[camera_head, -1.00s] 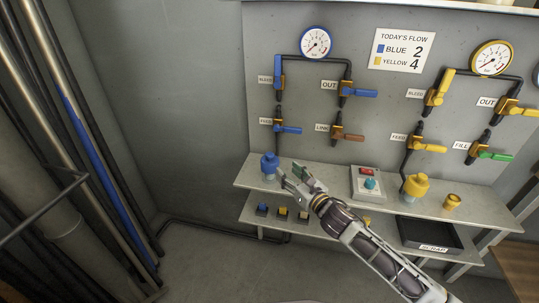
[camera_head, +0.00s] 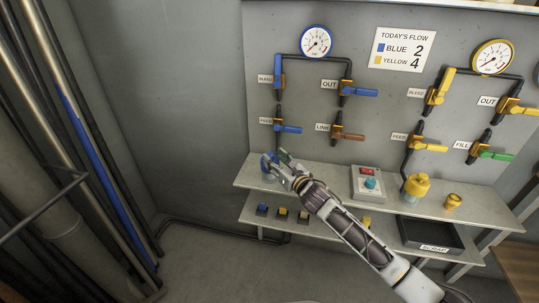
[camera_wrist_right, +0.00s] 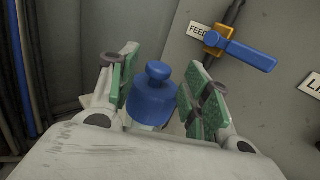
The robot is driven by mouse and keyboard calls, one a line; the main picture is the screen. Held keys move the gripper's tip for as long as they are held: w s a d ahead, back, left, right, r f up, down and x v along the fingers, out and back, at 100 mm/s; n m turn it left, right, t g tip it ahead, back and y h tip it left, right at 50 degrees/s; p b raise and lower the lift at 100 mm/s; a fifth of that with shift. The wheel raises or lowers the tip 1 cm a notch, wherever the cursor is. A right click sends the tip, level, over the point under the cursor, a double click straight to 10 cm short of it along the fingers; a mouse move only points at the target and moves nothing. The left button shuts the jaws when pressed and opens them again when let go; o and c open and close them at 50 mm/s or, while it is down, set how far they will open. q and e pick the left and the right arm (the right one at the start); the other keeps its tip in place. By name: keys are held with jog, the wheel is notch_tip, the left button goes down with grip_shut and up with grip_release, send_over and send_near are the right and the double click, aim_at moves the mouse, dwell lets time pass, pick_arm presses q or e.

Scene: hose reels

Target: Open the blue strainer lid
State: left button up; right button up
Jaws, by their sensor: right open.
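The blue strainer lid (camera_wrist_right: 153,98) with its round knob sits between the two green-padded fingers of my right gripper (camera_wrist_right: 160,95) in the wrist view. The fingers are open, with a visible gap on the right side of the lid; the left finger is close to it. In the head view the blue strainer (camera_head: 268,162) stands at the left end of the upper shelf (camera_head: 325,178), partly hidden by my right gripper (camera_head: 282,160). The lid appears seated on the strainer body, whose lower part is mostly hidden. My left gripper is not in view.
Above the shelf are the blue feed valve (camera_head: 287,128) and other valves on the grey panel (camera_head: 385,90). A switch box (camera_head: 367,187) and yellow strainer (camera_head: 416,186) stand to the right. Small blocks (camera_head: 281,212) and a scrap tray (camera_head: 430,233) sit on the lower shelf.

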aim_at(272, 156)
jog(key=shift+x, duration=2.2)
grip_shut()
